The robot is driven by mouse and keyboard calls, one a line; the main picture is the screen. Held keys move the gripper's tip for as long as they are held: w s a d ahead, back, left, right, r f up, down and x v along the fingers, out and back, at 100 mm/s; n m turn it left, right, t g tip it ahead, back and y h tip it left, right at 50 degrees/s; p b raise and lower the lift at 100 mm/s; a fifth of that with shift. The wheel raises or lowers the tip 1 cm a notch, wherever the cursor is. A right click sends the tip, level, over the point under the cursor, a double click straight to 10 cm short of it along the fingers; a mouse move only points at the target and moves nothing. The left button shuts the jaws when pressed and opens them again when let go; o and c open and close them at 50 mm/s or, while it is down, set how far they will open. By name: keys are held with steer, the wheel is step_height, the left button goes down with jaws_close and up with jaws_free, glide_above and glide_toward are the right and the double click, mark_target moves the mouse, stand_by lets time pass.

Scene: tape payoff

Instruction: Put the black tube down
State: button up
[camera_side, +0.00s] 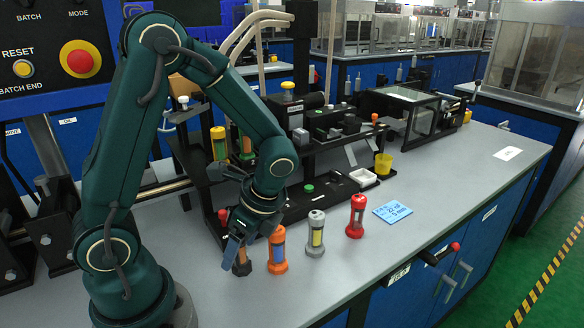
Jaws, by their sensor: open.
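The black tube (242,268) stands upright on the grey bench at the left end of a row of tubes. Its dark base shows, and its upper part is largely hidden by my gripper. My gripper (236,250) points down over the tube, with its fingers at the tube's upper part. The jaws are open. I cannot tell whether a finger touches the tube.
An orange tube (277,250) stands close to the right of the black one, then a grey tube (316,234) and a red tube (356,216). A blue label card (392,212) lies beyond them. Black machinery (330,190) stands behind; the bench front right is clear.

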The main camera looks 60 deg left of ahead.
steer(key=shift+a+f, duration=0.1)
steer(key=shift+f, duration=0.2)
jaws_close()
steer(key=shift+r, duration=0.15)
